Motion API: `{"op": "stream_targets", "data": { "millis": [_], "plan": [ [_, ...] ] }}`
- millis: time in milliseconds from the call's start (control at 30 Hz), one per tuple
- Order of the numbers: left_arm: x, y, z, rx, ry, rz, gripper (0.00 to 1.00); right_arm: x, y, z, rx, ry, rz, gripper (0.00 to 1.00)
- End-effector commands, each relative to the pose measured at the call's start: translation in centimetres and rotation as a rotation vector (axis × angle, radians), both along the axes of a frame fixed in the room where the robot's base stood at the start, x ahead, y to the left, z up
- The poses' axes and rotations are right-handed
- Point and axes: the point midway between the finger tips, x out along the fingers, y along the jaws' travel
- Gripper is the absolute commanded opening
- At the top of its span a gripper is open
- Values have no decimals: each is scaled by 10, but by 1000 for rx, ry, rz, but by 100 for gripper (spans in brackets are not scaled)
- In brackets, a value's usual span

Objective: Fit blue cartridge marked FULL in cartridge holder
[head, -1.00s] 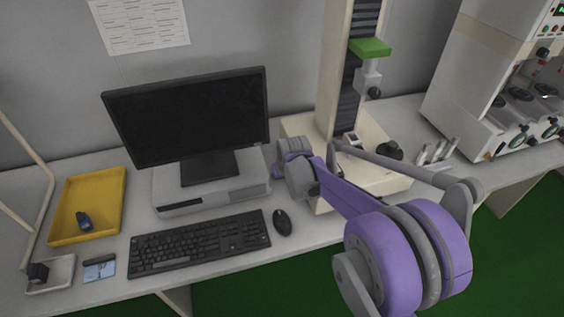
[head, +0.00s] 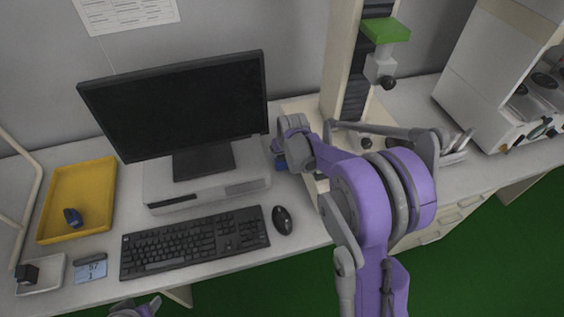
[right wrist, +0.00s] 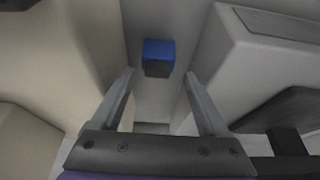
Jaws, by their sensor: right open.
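In the right wrist view, a small blue block (right wrist: 159,48) with a dark lower face lies in the narrow gap between two pale bodies. No FULL marking is legible. My right gripper (right wrist: 159,76) is open; its fingers spread to either side of the block without visible contact. In the head view a blue patch (head: 281,162) shows under the right gripper, whose fingers are hidden. Another dark blue object (head: 73,217) lies in the yellow tray (head: 104,176). Part of my left gripper (head: 136,308) shows at the bottom edge; its jaws are unclear. I cannot identify the cartridge holder.
The computer (head: 205,184) with its monitor stands left of the block; the beige column machine (head: 345,70) is to the right.

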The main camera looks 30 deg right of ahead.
Motion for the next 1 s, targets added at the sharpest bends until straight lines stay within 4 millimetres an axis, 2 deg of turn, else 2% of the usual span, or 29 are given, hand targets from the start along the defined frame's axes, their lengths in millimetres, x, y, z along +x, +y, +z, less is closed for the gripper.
{"op": "stream_targets", "data": {
  "millis": [400,700,767,1000],
  "plan": [
    [1,0,3,0,-2,0,50,18,-8,-45,0,0,0,78],
    [1,0,3,0,-2,0,50,20,-8,-50,0,0,0,78],
    [1,0,3,0,-2,0,50,20,-8,-50,0,0,0,68],
    [1,0,3,0,-1,0,50,20,-8,-50,0,0,0,25]
  ]
}}
